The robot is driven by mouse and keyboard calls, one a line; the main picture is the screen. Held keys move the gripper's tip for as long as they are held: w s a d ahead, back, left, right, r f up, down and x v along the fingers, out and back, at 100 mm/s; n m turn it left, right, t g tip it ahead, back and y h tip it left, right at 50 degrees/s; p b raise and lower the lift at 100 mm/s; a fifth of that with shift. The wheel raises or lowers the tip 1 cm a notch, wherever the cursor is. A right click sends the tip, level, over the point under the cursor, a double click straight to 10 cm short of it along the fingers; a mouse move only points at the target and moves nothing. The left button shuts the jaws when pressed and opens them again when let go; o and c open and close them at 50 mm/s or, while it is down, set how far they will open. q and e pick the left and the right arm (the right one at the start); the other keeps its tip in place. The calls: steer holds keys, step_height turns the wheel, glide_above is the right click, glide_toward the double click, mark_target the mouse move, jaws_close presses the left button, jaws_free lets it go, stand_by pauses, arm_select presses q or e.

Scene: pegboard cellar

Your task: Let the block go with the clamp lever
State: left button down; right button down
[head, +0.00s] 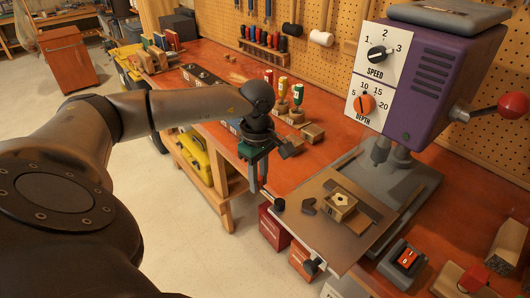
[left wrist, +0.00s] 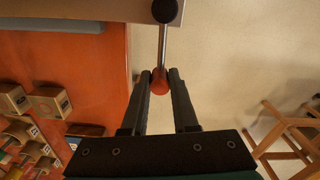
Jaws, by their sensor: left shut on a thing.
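The clamp lever (left wrist: 163,45) is a thin metal rod with a red grip (left wrist: 160,82) at one end and a black ball (left wrist: 165,11) at the other. My left gripper (left wrist: 160,77) is shut on the red grip, with a finger on each side. In the head view my left gripper (head: 264,187) hangs at the left corner of the drill press's work board (head: 345,243), and its fingers mostly hide the lever. The wooden block (head: 341,213), with a light-coloured hole on top, sits on the board between dark pieces. My right gripper is not in view.
The purple drill press (head: 430,75) stands behind the board, with a red-knobbed handle (head: 513,105). Wooden blocks and screwdrivers (head: 297,95) stand on the orange bench (head: 330,150).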

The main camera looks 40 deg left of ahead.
arm_select(q)
steer(key=shift+w, duration=0.1)
steer(key=c, duration=0.7)
jaws_free()
step_height(320, 180, up, 15)
steer(key=shift+r+p, duration=0.15)
steer(key=shift+p, duration=0.5)
